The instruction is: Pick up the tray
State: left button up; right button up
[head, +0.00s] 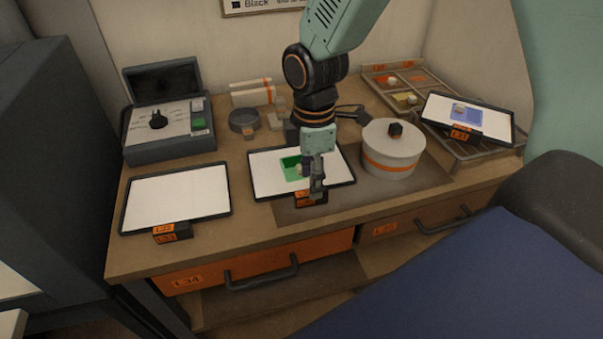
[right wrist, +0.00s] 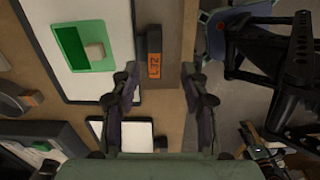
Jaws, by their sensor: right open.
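A flat black-rimmed tray (head: 263,179) with a white surface lies in the middle of the bench, with a green piece (head: 290,170) on it. In the right wrist view the tray (right wrist: 110,82) is at the upper left. A dark block with an orange L32 label (right wrist: 154,58) sits at its front edge. My right gripper (head: 317,190) is over this front edge, pointing down. In the right wrist view my right gripper (right wrist: 155,80) is open, its fingers on either side of the block, apart from it. My left gripper is not in view.
A blank white tray (head: 178,197) lies on the left. Another tray with a blue patch (head: 494,122) rests on a wire rack at the right. A round white container with an orange band (head: 390,160) stands close right of my gripper. A grey control box (head: 168,130) stands back left.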

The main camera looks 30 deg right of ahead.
jog(key=f, duration=0.2)
jog(key=w+f, duration=0.1)
jog(key=f, duration=0.1)
jog(key=shift+d, duration=0.1)
jog(key=shift+s+d+f, duration=0.25)
jog(key=shift+s+d, duration=0.05)
jog(key=shift+r, duration=0.1)
jog(key=shift+w+a, duration=0.2)
jog(key=shift+a, duration=0.1)
jog(key=c, duration=0.3)
jog(key=shift+d, duration=0.1)
jog(key=c, duration=0.3)
jog(key=shift+s+d, duration=0.15)
jog(key=shift+s, duration=0.05)
jog(key=c, duration=0.3)
grip_shut()
jog(key=shift+w+a, duration=0.15)
jog(key=shift+a, duration=0.05)
jog(key=shift+d, duration=0.1)
